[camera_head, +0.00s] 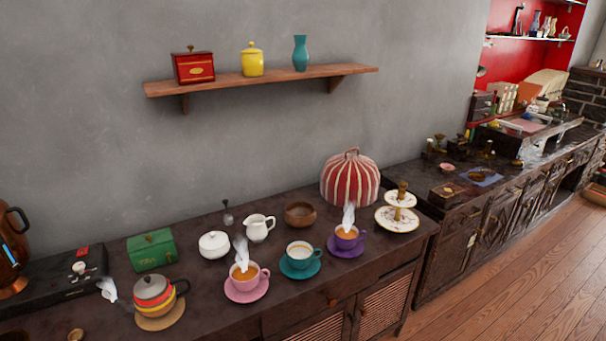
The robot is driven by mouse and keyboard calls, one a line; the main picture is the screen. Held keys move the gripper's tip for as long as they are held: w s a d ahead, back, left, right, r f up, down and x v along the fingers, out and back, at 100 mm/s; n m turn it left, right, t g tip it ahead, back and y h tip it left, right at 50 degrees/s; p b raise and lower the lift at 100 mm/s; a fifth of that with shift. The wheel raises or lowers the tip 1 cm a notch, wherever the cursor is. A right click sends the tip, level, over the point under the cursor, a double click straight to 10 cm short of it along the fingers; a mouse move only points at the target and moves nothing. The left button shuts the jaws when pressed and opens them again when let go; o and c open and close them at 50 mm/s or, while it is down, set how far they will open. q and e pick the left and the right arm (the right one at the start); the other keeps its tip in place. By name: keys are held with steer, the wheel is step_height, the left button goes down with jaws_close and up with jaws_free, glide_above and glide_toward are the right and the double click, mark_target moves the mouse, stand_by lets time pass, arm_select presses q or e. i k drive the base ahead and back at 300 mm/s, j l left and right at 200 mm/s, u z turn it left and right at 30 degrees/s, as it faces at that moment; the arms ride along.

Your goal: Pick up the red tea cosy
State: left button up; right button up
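The red tea cosy (350,180) is dome-shaped with red and white vertical stripes and a small loop on top. It stands upright at the back right of the dark wooden sideboard (205,284), close to the grey wall. Whether anything is under it is hidden. Neither of my grippers is in view.
A two-tier cake stand (398,210) stands just right of the cosy, and a steaming purple cup (347,237) stands in front. A brown bowl (300,214) is to its left. Teal cup (300,255), pink cup (245,276) and striped teapot (154,293) line the front. A shelf (270,83) hangs above.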

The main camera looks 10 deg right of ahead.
mark_target(357, 177)
steer(key=i+l+u, duration=0.1)
steer(key=l+u, duration=0.2)
steer(key=u, duration=0.15)
steer(key=l+u, duration=0.35)
steer(key=u, duration=0.15)
steer(key=l+u, duration=0.4)
steer(key=l, duration=1)
steer(key=k+l+u, duration=0.1)
steer(key=l, duration=0.35)
